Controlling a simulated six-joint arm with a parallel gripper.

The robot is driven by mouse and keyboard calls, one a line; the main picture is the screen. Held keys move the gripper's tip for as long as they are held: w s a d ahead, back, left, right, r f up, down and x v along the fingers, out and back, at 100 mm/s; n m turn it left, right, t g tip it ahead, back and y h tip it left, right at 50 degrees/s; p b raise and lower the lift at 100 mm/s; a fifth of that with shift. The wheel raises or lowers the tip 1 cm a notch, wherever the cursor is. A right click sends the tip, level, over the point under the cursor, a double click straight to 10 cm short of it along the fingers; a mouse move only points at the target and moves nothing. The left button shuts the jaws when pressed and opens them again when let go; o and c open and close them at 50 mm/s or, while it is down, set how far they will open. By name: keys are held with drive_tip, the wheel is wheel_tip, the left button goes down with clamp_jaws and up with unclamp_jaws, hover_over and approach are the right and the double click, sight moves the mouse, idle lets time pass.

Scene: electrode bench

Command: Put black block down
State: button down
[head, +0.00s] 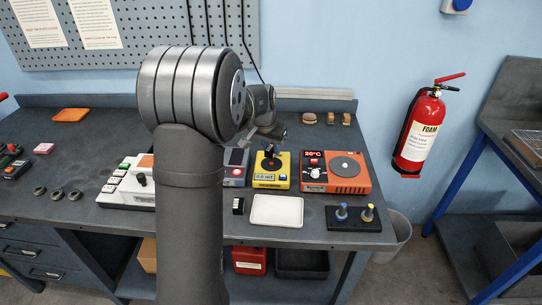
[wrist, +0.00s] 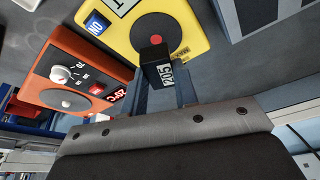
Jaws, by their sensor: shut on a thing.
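A black block with a white number label (wrist: 157,66) is between the fingers of my gripper (wrist: 163,88), which is shut on it. In the wrist view the block overlaps the round black pan (wrist: 152,32) of the yellow balance (wrist: 195,25); I cannot tell whether they touch. In the head view my gripper (head: 269,146) is over the yellow balance (head: 284,181), partly hidden behind my arm. The balance has a small lit display and a blue button.
An orange hotplate (head: 335,186) stands right of the balance. In front lie a white tray (head: 277,211), a small black item with a white mark (head: 238,206) and a dark stand (head: 338,226) with two electrodes. A white device (head: 113,195) stands left, with rings (head: 57,194) beyond.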

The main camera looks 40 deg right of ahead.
sight(270, 151)
drive_tip(key=shift+f, duration=1.85)
drive_tip(key=shift+f, duration=0.1)
drive_tip(key=c, duration=1.1)
unclamp_jaws()
drive_tip(key=v, duration=1.2)
